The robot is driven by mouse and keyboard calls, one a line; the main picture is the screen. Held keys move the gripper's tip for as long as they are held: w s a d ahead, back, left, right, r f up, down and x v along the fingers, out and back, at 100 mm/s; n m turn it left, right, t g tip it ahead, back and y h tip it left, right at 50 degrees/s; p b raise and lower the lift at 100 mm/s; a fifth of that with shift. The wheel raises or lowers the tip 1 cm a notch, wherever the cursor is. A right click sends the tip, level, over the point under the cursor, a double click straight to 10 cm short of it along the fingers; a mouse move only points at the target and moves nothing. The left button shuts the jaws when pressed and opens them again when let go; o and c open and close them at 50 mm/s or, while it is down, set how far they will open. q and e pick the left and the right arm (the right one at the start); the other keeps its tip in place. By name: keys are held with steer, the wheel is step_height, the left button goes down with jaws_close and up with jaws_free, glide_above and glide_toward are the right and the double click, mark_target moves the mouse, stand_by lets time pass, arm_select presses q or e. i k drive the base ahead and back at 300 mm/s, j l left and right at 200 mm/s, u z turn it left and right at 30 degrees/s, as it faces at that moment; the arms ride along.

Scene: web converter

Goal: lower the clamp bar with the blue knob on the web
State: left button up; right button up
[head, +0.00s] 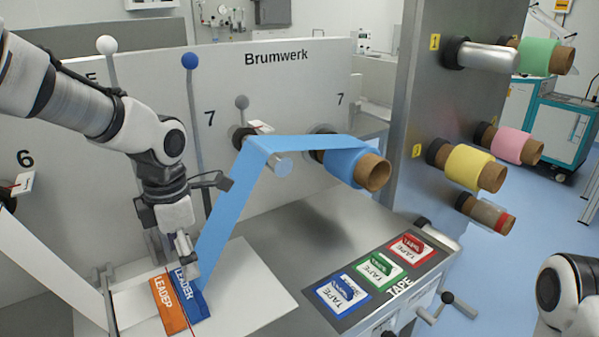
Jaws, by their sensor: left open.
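The blue knob (190,60) tops a thin upright lever in front of the Brumwerk panel. The lever runs down behind my left arm, and its lower end and the clamp bar are hard to make out there. The blue web (228,200) slopes from a roller down to the white table, ending near the blue leader strip (188,293). My left gripper (187,258) is open and points down just above the leader strips, well below the blue knob. An orange leader strip (167,304) lies beside the blue one. My right gripper is out of view.
A white knob (106,45) tops another lever at the left. A blue roll (350,165) feeds the web. Tape pads (380,268) lie on the right of the table. A metal column (432,120) carries green, yellow and pink rolls.

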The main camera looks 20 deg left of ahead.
mark_target(190, 61)
steer(key=k+l, duration=0.8)
